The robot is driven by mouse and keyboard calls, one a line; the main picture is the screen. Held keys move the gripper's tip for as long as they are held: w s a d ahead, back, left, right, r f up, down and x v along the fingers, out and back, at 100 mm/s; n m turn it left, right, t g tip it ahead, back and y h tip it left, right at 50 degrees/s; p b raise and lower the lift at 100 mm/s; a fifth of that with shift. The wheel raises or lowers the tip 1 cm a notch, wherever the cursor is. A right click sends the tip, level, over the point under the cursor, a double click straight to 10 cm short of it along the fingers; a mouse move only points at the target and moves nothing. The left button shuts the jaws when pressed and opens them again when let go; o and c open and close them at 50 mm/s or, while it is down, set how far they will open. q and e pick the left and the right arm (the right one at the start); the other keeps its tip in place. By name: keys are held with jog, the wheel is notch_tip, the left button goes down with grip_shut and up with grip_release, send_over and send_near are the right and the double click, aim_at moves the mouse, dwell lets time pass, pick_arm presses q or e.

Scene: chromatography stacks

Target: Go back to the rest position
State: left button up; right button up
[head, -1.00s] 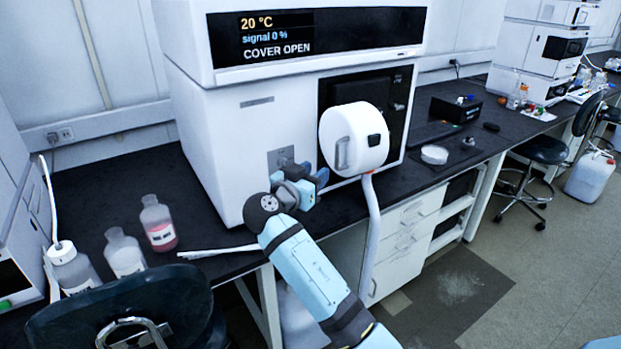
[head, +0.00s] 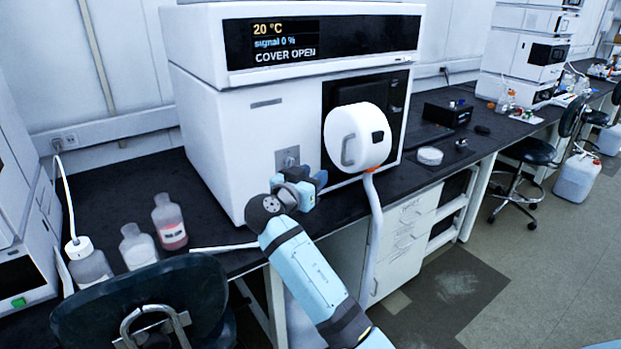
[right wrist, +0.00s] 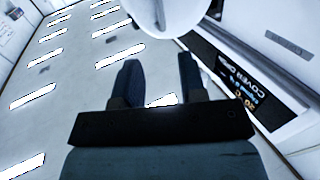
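My right gripper (head: 312,184) is in front of the white instrument (head: 205,125), left of and a little below its round white cover (head: 357,137). The cover stands swung out from the dark front panel, and the display (head: 320,42) reads "COVER OPEN". In the right wrist view, the two fingers of my right gripper (right wrist: 158,65) stand apart with nothing between them. The round cover (right wrist: 162,12) shows beyond the fingertips there. My left gripper is not in view.
Several bottles, one with pink liquid (head: 169,225), stand on the dark bench (head: 105,195) at the left. A dark chair (head: 160,300) is at lower left. A white dish (head: 429,156) and a black box (head: 448,113) are right of the instrument. Floor at lower right is clear.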

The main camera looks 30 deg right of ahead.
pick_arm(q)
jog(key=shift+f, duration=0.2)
pick_arm(e)
jog(key=s+a+f+n+t+y, duration=0.1)
jog(key=s+a+f+n+y, duration=0.3)
jog(key=f, duration=0.6)
jog(key=s+a+f+n+t+y, duration=0.1)
jog(key=s+a+f+n+y, duration=0.1)
jog(key=s+f+n+y, duration=0.45)
jog(key=s+a+f+n+t+y, duration=0.1)
jog(key=s+a+f+n+y, duration=0.15)
jog(key=s+f, duration=0.65)
jog(key=s+a+f+n+g+y, duration=0.1)
jog(key=s+a+f+y, duration=0.25)
jog(key=s, duration=0.35)
jog(key=s+a+f+n+y, duration=0.1)
jog(key=s+a+f+y, duration=0.2)
jog(key=s, duration=0.4)
pick_arm(q)
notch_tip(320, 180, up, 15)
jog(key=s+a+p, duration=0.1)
jog(key=p, duration=1.8)
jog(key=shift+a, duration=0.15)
pick_arm(e)
notch_tip(320, 180, up, 14)
jog(key=d, duration=0.2)
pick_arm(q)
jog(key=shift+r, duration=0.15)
pick_arm(e)
jog(key=shift+h, duration=0.25)
